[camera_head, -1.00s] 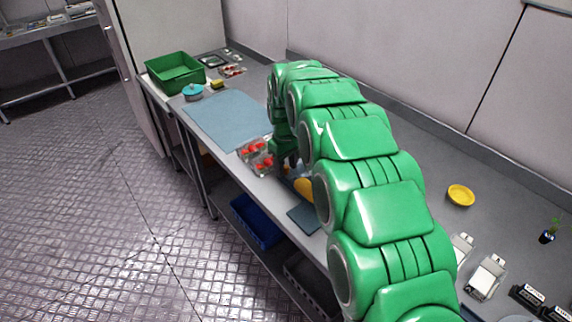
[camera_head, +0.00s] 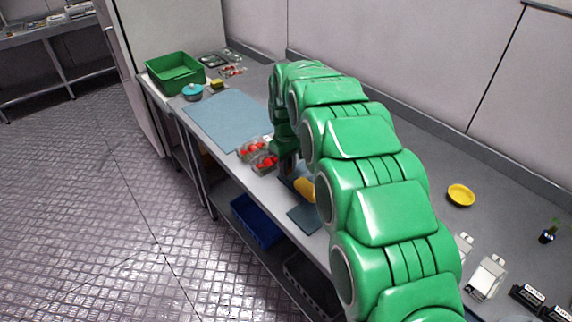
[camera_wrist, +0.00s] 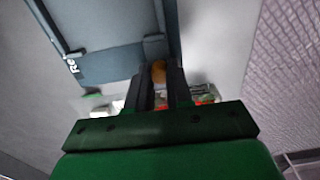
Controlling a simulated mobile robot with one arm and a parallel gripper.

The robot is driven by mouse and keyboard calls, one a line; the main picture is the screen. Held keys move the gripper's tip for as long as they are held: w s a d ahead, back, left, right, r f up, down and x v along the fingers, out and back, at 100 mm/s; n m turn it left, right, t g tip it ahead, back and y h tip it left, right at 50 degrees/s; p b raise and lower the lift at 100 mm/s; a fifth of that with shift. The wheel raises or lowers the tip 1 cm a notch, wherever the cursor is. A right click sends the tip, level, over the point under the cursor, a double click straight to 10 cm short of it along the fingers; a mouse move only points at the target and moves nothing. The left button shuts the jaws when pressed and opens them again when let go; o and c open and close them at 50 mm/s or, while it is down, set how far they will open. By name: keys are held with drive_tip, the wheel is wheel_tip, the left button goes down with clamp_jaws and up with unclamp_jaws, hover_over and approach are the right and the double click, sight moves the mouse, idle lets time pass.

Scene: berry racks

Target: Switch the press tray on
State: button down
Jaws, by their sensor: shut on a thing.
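The press tray appears to be the blue-grey flat unit with white lettering, partly cut off, in the wrist view (camera_wrist: 110,30). A dark bar sits at its edge near my fingertips. My gripper (camera_wrist: 160,80) is shut on a small orange-brown piece (camera_wrist: 158,70) beside that edge; whether the piece is joined to the unit I cannot tell. In the head view my green arm hides most of this spot. A blue part (camera_head: 287,172) and a yellow-orange rounded thing (camera_head: 304,189) show beside my gripper at the counter's front.
Clear punnets of red berries (camera_head: 264,162) stand left of my gripper. A blue mat (camera_head: 228,118), a teal pot (camera_head: 193,92) and a green crate (camera_head: 174,72) lie farther left. A yellow bowl (camera_head: 461,195) is on the right. A blue bin (camera_head: 256,222) sits below the counter.

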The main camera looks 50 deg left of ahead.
drive_tip(key=shift+d, duration=2.1)
drive_tip(key=c, duration=1)
unclamp_jaws()
drive_tip(key=shift+r, duration=0.1)
drive_tip(key=shift+r, duration=3.8)
